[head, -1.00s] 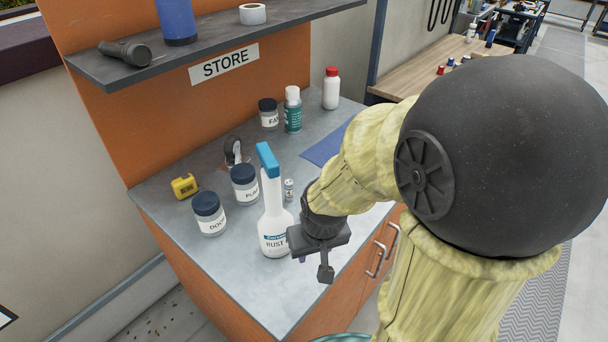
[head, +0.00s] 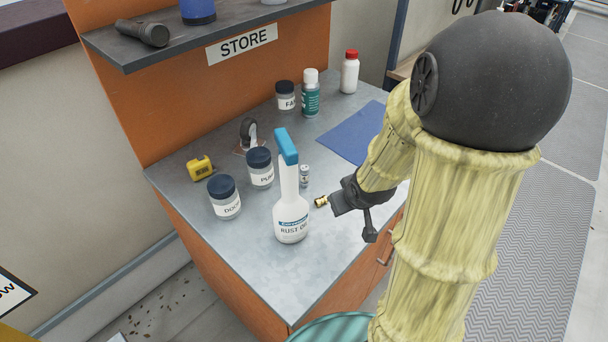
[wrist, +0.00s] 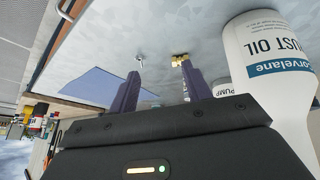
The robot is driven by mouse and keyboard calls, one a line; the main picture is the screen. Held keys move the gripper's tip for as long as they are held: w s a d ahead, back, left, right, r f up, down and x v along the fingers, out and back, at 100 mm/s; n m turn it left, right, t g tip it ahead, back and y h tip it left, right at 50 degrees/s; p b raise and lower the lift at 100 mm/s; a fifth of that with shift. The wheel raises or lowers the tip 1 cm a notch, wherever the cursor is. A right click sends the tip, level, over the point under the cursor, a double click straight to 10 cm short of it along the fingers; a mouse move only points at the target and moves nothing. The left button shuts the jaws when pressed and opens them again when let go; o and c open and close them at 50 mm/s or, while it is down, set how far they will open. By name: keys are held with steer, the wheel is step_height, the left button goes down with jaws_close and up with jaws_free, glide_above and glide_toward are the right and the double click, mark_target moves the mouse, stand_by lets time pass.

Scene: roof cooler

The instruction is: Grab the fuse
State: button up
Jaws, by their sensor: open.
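A small upright cylinder with silvery ends and a pale label, which looks like the fuse (head: 304,175), stands on the grey counter (head: 262,272) beside the PUMP jar (head: 261,168). My gripper (head: 330,204) is low over the counter, in front of and right of that cylinder, and appears empty. In the wrist view its two purple fingers (wrist: 158,78) are apart. A small brass piece (head: 321,201) shows by the fingertips, and in the wrist view it is at the right finger's tip (wrist: 180,60). I cannot make out the cylinder in the wrist view.
The RUST OIL bottle (head: 291,215) stands close left of my gripper. The DOOR jar (head: 224,196) and a yellow tape measure (head: 200,167) are farther left. A small silvery item (wrist: 139,57) lies near the left finger. A blue mat (head: 352,132) is behind. The front counter is clear.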

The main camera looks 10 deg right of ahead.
steer(key=w+d+n+t+y, duration=0.2)
steer(key=w+t, duration=0.1)
steer(key=shift+w+d+f+y+p, duration=0.2)
steer(key=shift+w+d+y+p, duration=0.05)
steer(key=shift+d+y+p, duration=0.15)
steer(key=r+n+t+y, duration=0.1)
steer(key=y, duration=0.1)
steer(key=a+r+t+y, duration=0.1)
steer(key=y, duration=0.1)
steer(key=shift+s+r+n+t+y, duration=0.15)
steer(key=shift+r+n+t+y, duration=0.15)
steer(key=shift+r+n+t, duration=0.1)
glide_toward(305, 176)
steer(key=w, duration=0.1)
steer(key=w+a, duration=0.1)
steer(key=w, duration=0.3)
steer(key=shift+w+a+f, duration=0.2)
steer(key=shift+a+f, duration=0.15)
steer(key=shift+a, duration=0.05)
